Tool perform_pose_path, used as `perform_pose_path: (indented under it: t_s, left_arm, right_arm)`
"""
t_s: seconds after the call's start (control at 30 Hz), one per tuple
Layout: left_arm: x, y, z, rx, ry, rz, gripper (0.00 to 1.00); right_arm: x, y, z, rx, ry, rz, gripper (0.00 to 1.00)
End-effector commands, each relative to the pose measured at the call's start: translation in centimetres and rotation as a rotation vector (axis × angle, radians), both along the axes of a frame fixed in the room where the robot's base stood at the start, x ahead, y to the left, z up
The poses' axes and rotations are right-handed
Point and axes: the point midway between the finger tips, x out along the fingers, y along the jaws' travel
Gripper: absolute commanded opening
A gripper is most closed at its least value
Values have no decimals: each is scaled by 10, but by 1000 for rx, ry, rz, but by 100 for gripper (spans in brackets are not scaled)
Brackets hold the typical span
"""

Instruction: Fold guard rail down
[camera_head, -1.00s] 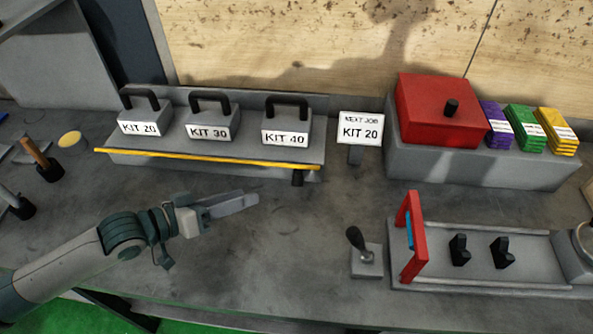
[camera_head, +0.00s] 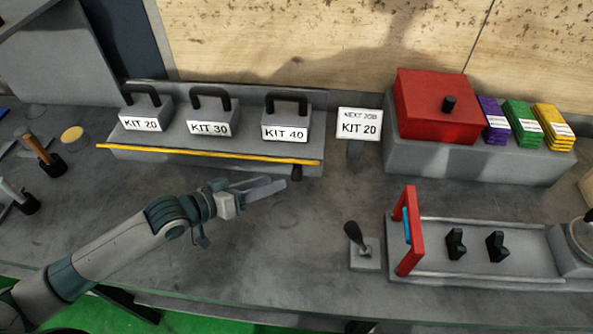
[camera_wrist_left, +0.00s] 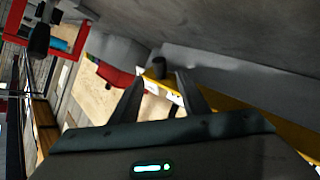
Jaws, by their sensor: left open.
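The yellow guard rail (camera_head: 210,157) runs along the front edge of the grey kit rack (camera_head: 125,158), in front of the kits. A dark knob (camera_head: 297,172) hangs at the rail's right end. In the left wrist view the knob (camera_wrist_left: 158,67) shows beyond and between the open fingers, with the yellow rail (camera_wrist_left: 235,103) running off to the right. My right gripper is not in view.
Three handled kit blocks, including KIT 40 (camera_head: 286,128), stand in the rack. A KIT 20 sign (camera_head: 358,128) is to the right. A joystick (camera_head: 362,248) and a red-framed fixture (camera_head: 408,230) stand front right. The bench between is clear.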

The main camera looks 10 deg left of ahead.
Motion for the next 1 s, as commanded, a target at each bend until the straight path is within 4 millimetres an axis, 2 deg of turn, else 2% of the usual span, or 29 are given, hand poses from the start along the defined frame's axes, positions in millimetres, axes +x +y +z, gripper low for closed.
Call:
perform_pose_path:
  t_s: [0.2, 0.5, 0.7, 1.0]
  left_arm:
    - [27, -29, -10, -1, -1, 0, 41]
    - [55, -58, -26, 0, -1, 1, 41]
    - [63, -67, -31, 1, -1, 0, 41]
    - [64, -67, -32, 1, -1, 0, 41]
  right_arm:
    - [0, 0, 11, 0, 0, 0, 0]
    - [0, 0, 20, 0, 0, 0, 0]
    - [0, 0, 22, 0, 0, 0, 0]
    - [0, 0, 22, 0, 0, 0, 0]
